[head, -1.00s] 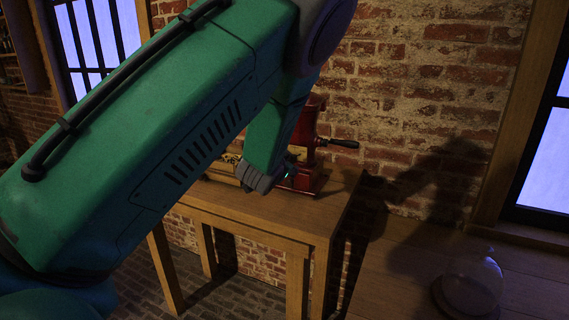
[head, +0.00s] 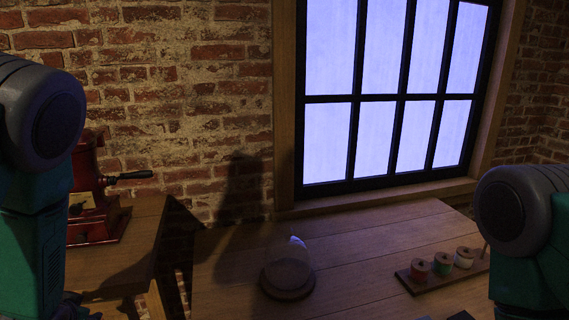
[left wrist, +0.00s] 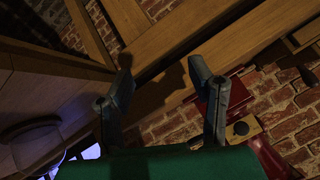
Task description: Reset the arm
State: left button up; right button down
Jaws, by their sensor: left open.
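My left gripper (left wrist: 160,80) is open and empty in the left wrist view, its two grey fingers apart with the wooden table behind them. In the head view my green left arm stands along the left edge, with dark parts at its lower end by the bottom edge. My right arm shows at the right edge of the head view. A small dark shape at the bottom edge beside it may be part of my right gripper, too cut off to read.
A red machine with a black crank (head: 98,205) stands on a wooden side table (head: 125,250) at left. A glass dome (head: 288,268) stands on the larger wooden table (head: 360,260). A rack with three spools (head: 443,265) lies near my right arm. The table's middle is clear.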

pick_arm(q)
jog(key=s+d+f+g+h, duration=0.25)
jog(key=s+d+f, duration=0.3)
jog(key=s, duration=0.45)
jog(key=s+d+f+g+h, duration=0.1)
jog(key=s+d+f+g, duration=0.35)
jog(key=s, duration=0.65)
jog(key=s+d+f+g+h, duration=0.1)
jog(key=s+d+f, duration=0.55)
jog(key=s, duration=0.35)
jog(key=w+f+b, duration=0.1)
jog(key=w+d+f+b, duration=0.1)
jog(key=b, duration=0.1)
jog(key=w+f+b, duration=0.1)
jog(key=b, duration=0.1)
jog(key=shift+d+f, duration=0.1)
jog(key=shift+d, duration=0.15)
